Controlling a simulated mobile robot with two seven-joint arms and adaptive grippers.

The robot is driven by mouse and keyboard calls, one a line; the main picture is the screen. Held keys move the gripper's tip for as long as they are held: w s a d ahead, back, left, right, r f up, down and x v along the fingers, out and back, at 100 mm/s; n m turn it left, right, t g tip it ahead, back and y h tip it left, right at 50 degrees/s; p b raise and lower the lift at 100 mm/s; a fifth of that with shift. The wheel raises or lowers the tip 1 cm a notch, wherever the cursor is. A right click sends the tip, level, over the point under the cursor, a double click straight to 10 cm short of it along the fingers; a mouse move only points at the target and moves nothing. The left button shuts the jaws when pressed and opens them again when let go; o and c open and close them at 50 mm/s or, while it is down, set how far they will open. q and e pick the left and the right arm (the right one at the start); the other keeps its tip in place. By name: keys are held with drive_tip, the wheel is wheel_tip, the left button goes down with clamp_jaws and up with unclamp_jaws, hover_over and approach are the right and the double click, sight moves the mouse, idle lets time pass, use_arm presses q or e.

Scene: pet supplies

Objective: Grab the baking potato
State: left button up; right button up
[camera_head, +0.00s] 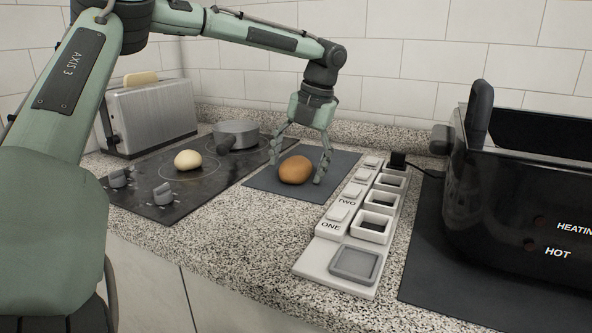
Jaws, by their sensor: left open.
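A brown, rounded baking potato (296,170) rests on a dark grey mat (262,183) on the speckled counter. My left gripper (298,168) points down over it from above. Its fingers are open, one to the left of the potato and one to the right, with the right finger close to the potato's side. I cannot tell whether either finger touches it. My right gripper does not show.
A pale round item (188,160) sits on the black cooktop (145,190), with a small grey pot (237,133) behind it. A toaster (152,114) stands at the back left. A white switch panel (318,262) and a black fryer (510,215) are on the right.

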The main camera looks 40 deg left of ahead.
use_arm(q)
drive_tip(key=c, duration=1.3)
drive_tip(key=shift+r, duration=0.1)
drive_tip(key=shift+c, duration=0.2)
